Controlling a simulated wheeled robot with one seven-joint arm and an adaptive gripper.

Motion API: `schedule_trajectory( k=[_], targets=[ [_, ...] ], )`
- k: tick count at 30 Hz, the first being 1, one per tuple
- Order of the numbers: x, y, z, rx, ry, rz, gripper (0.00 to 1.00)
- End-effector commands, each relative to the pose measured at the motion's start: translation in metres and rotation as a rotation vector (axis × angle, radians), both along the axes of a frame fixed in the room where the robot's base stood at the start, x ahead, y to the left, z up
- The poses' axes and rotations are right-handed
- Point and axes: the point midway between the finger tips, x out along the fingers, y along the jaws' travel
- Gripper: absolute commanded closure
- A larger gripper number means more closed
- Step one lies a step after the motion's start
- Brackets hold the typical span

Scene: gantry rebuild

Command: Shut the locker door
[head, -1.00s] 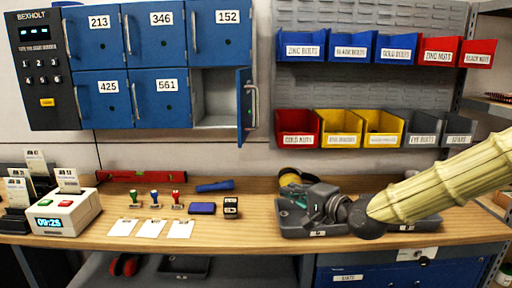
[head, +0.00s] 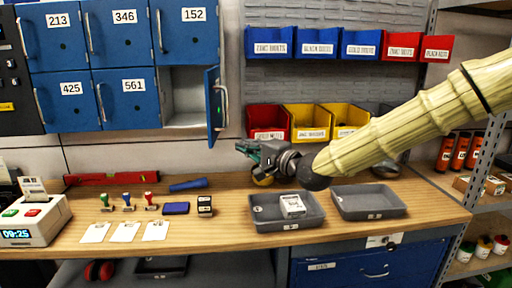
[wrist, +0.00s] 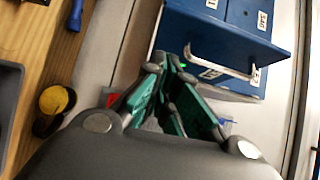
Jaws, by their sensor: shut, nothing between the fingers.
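The locker door (head: 213,106) stands open at the lower right of the blue locker bank (head: 122,60), swung out toward me, its pale handle on the right face. The compartment behind it (head: 183,98) shows an empty grey inside. My gripper (head: 246,150) is above the bench, a little right of and below the open door, apart from it, pointing left. In the wrist view my gripper's green-padded fingers (wrist: 172,62) are shut and empty. Beyond them a blue door with a pale bar handle (wrist: 222,62) shows.
Two grey trays (head: 258,222) (head: 345,203) lie on the bench below my arm; the left one holds a small white box (head: 292,206). Red and yellow bins (head: 268,120) hang behind my gripper. Stamps (head: 150,200) and white cards (head: 125,232) lie left.

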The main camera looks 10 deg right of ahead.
Motion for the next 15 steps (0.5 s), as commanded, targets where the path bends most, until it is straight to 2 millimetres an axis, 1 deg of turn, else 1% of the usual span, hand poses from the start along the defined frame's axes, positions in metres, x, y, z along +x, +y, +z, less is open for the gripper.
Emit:
schedule_trajectory(
  k=[3, 7, 15],
  targets=[
    [0.013, 0.01, 0.001, -0.002, 0.0, 0.0, 1.0],
    [0.025, 0.021, 0.001, -0.002, 0.001, 0.001, 1.0],
    [0.027, 0.045, 0.001, -0.002, 0.0, 0.001, 1.0]
  ],
)
